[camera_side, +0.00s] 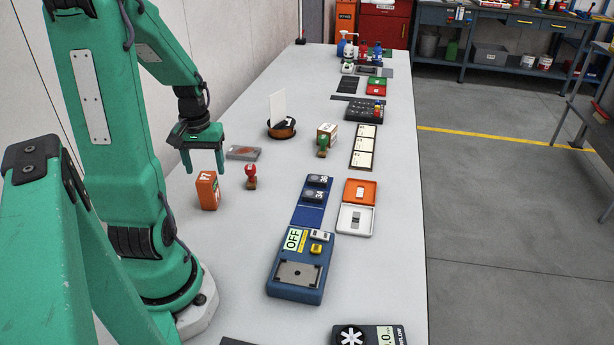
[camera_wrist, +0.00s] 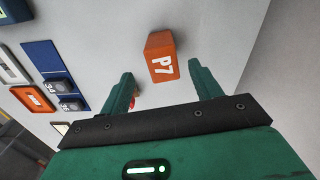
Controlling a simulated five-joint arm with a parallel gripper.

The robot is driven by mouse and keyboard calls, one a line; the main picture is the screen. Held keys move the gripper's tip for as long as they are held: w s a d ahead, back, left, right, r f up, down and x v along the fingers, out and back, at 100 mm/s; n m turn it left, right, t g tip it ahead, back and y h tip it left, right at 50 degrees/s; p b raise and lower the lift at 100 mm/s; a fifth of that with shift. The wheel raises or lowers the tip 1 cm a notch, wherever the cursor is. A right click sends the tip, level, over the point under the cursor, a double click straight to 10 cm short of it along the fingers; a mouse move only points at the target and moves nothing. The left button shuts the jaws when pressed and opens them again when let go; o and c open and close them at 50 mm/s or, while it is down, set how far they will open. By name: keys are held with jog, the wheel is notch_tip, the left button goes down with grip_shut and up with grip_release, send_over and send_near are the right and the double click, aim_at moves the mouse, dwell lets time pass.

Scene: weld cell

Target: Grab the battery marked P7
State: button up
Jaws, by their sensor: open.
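The battery marked P7 (camera_side: 207,190) is an orange block standing upright on the table, left of the red-topped stamp. In the wrist view the battery (camera_wrist: 161,57) shows its white P7 marking, ahead of my fingers and roughly between their lines. My gripper (camera_side: 203,170) is green, points down and is open, with nothing between its fingers. In the side view it hangs above and slightly behind the battery. In the wrist view my gripper's two fingertips (camera_wrist: 161,68) stand apart, and the battery's near end lies about level with them in the picture.
A red-topped stamp (camera_side: 251,177) stands close to the right of the battery. A grey flat box (camera_side: 243,153) lies behind it. The table in front of the battery is clear.

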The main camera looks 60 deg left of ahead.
aim_at(208, 187)
jog(key=shift+f, duration=1.3)
jog(key=shift+s+a+f, duration=0.1)
jog(key=shift+f, duration=1.2)
jog(key=shift+a+f, duration=0.1)
jog(key=shift+f, duration=1.2)
jog(key=shift+c, duration=0.4)
jog(key=c, duration=1.2)
jog(key=shift+r, duration=0.15)
